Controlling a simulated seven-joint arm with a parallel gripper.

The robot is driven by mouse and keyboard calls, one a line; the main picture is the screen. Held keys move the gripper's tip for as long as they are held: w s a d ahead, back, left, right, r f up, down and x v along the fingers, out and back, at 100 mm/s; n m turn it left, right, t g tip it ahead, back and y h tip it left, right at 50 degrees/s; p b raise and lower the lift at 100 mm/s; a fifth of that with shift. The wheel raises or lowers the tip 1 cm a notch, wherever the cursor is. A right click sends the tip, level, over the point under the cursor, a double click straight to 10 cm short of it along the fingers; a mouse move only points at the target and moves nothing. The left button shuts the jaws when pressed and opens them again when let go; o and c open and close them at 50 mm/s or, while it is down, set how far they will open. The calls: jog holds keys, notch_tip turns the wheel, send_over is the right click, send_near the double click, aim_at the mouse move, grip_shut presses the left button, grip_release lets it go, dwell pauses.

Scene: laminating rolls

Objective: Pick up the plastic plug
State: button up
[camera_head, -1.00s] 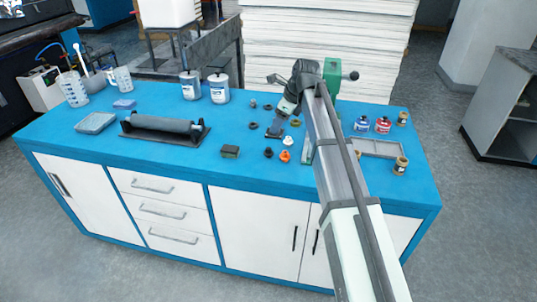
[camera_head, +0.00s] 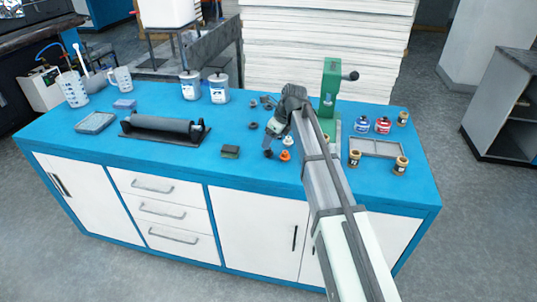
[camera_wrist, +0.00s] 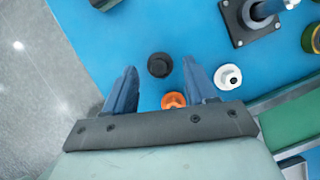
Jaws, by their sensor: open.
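Several small plug-like pieces lie on the blue bench; I cannot tell for certain which one is the plastic plug. In the wrist view there is a black round one (camera_wrist: 159,65), a white one (camera_wrist: 228,77) with a dark centre hole, and an orange one (camera_wrist: 173,100). My gripper (camera_wrist: 160,75) is open, pointing down. The black piece shows between its fingertips, apart from both. In the head view my gripper (camera_head: 268,141) is above the black piece, left of the orange one (camera_head: 285,155).
A green press (camera_head: 329,85) stands behind my arm. A dark block (camera_head: 230,152) and a black roller (camera_head: 160,125) lie left. Small bottles (camera_head: 382,125) and a grey tray (camera_head: 383,147) are right. The bench front is clear. A post on a black base (camera_wrist: 250,20) is near.

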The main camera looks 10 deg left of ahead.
aim_at(268, 152)
jog(key=shift+s+d+f+x, duration=0.1)
jog(key=shift+d+x, duration=0.05)
jog(key=shift+x, duration=0.7)
jog(key=shift+s+d+f+x, duration=0.1)
jog(key=shift+d+x, duration=0.05)
jog(key=shift+x, duration=0.65)
jog(key=shift+s+d+x, duration=0.1)
jog(key=shift+d+x, duration=0.05)
jog(key=shift+x, duration=0.7)
jog(key=shift+c, duration=0.5)
jog(key=c, duration=0.8)
